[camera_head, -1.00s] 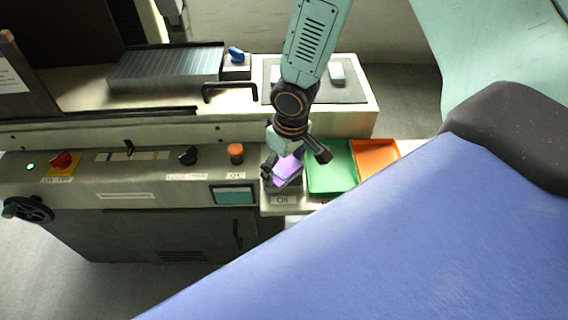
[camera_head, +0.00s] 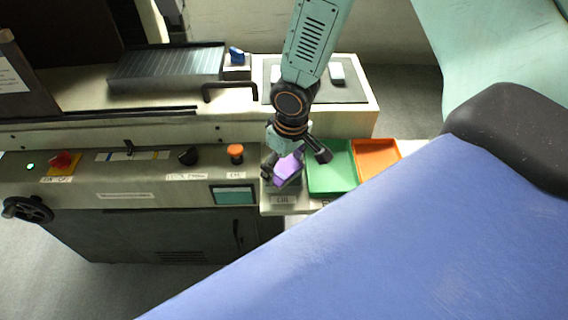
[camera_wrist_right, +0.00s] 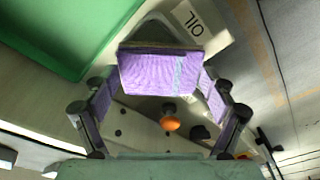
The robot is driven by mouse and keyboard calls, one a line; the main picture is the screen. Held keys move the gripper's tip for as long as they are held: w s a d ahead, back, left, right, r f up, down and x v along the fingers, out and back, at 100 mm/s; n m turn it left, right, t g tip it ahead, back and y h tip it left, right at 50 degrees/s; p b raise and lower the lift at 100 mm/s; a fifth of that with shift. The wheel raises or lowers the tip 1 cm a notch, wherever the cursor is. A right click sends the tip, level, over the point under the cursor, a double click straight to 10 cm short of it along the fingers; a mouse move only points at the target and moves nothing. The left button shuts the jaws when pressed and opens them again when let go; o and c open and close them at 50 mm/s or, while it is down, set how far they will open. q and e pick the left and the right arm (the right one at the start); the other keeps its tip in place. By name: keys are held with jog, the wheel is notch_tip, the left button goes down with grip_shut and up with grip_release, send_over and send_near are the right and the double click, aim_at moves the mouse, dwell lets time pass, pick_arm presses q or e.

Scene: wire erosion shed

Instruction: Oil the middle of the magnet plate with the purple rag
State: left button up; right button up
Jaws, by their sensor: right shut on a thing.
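The purple rag (camera_head: 287,169) is folded into a block and sits between the fingers of my right gripper (camera_head: 291,166). In the right wrist view the rag (camera_wrist_right: 160,74) spans the gap between both fingers, and the gripper is shut on it. It is held at the grey tray labelled OIL (camera_head: 283,199); I cannot tell whether it touches the tray. The magnet plate (camera_head: 166,66) is the ribbed grey slab at the back left of the machine, well away from the rag. My left gripper is not in view.
A green tray (camera_head: 331,181) and an orange tray (camera_head: 377,147) stand right of the oil tray. A black handle (camera_head: 229,87) and a blue knob (camera_head: 236,54) are near the plate. An orange button (camera_head: 236,150) is left of my gripper. A blue surface fills the lower right.

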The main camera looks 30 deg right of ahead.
aim_at(284, 168)
dwell(0.4)
jog(key=shift+r+p, duration=3.1)
jog(key=shift+r, duration=0.45)
jog(key=shift+f, duration=0.15)
